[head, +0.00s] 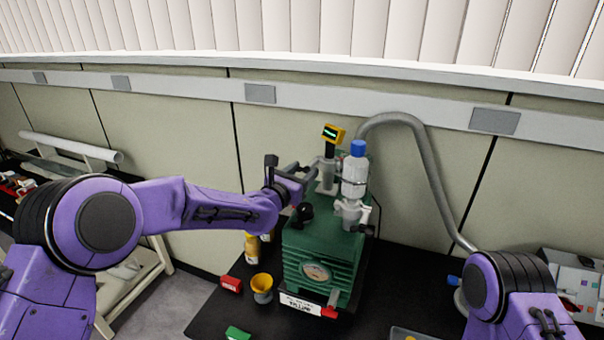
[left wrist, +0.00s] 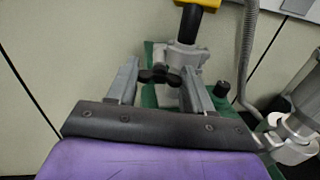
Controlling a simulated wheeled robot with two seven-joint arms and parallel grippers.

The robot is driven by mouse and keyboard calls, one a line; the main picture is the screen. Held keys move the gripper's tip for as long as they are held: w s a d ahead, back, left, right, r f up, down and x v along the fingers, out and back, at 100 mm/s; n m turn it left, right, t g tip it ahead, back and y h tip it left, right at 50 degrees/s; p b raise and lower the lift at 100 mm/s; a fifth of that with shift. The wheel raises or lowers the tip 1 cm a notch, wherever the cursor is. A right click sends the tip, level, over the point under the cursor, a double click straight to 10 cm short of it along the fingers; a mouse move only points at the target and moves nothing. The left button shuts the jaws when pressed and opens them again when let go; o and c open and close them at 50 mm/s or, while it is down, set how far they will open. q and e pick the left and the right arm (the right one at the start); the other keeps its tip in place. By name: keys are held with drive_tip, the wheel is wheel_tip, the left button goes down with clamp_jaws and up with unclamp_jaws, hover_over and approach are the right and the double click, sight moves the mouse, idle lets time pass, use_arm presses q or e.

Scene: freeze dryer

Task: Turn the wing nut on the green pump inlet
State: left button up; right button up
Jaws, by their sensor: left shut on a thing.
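The green pump (head: 325,248) stands on the black bench. My left gripper (head: 301,172) reaches in from the left at the top rear of the pump, beside the grey inlet fitting (head: 328,172). In the left wrist view the black wing nut (left wrist: 160,76) sits between the two grey fingers of my left gripper (left wrist: 158,84), which is shut on it. The wing nut is on the side of the grey inlet fitting (left wrist: 181,57). In the head view the gripper hides the nut. My right gripper is out of view; only part of that arm shows at lower right.
A yellow gauge (head: 334,133) tops the inlet. The wall is close behind.

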use_arm(q)
drive_tip(key=shift+s+f, duration=0.15)
drive_tip(key=shift+f, duration=0.4)
drive_tip(key=shift+a+r+m+b, duration=0.1)
drive_tip(key=shift+m+b, duration=0.35)
drive_tip(key=shift+m, duration=0.05)
drive_tip(key=m+b, duration=0.2)
drive_tip(key=shift+m, duration=0.4)
drive_tip(key=shift+d+r+m+b, duration=0.2)
drive_tip(key=shift+m+b, duration=0.2)
drive_tip(key=shift+m, duration=0.4)
drive_tip(key=o, duration=1.1)
drive_tip(key=shift+c, duration=0.2)
drive_tip(key=shift+w, duration=0.2)
drive_tip(key=shift+r, duration=0.1)
